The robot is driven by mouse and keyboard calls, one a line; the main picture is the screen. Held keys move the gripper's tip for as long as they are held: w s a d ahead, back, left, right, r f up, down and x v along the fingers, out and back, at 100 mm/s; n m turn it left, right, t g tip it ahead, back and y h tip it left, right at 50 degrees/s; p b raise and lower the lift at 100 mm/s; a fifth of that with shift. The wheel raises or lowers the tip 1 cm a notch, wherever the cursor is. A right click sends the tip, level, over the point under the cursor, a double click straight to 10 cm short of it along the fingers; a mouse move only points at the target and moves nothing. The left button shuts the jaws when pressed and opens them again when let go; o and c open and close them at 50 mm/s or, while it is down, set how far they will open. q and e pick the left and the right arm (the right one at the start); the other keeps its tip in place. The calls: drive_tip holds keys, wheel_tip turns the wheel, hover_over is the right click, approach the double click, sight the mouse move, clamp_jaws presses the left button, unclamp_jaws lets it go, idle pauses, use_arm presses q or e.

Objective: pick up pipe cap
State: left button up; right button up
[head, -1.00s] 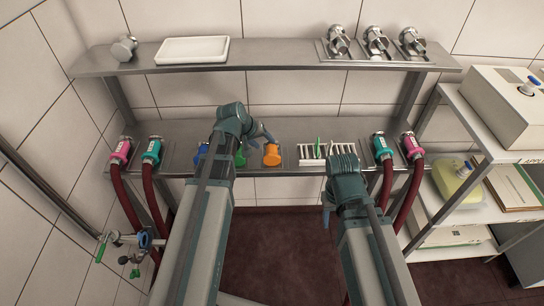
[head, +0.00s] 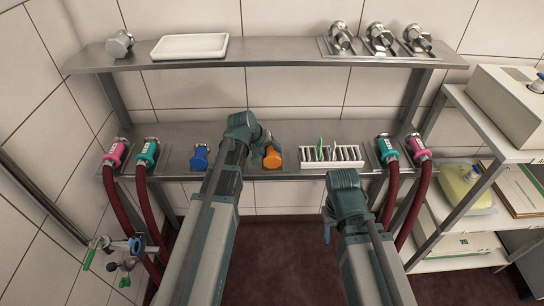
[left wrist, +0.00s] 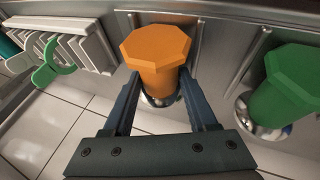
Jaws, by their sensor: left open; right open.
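An orange pipe cap (head: 272,158) sits on the lower steel shelf. In the left wrist view the orange cap (left wrist: 157,58) has an eight-sided top and stands between the two fingers of my left gripper (left wrist: 160,95). That gripper is open, with a finger on either side of the cap; I cannot tell whether either touches it. A green cap (left wrist: 284,88) stands beside it in the left wrist view and is hidden behind my left arm in the head view. A blue cap (head: 200,158) stands further left. My right gripper (head: 327,228) is open and empty, below the shelf's front edge.
A white rack (head: 345,154) with green items stands right of the orange cap. Hoses with pink and teal couplings (head: 147,152) hang at both shelf ends. The upper shelf (head: 270,58) holds a white tray (head: 190,46) and metal fittings, and overhangs the lower shelf's back.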

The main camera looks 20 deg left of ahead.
use_arm(q)
drive_tip(key=shift+r, duration=0.1)
clamp_jaws()
use_arm(e)
drive_tip(key=shift+r, duration=0.1)
use_arm(q)
drive_tip(key=shift+r, duration=0.1)
use_arm(e)
drive_tip(key=shift+r, duration=0.1)
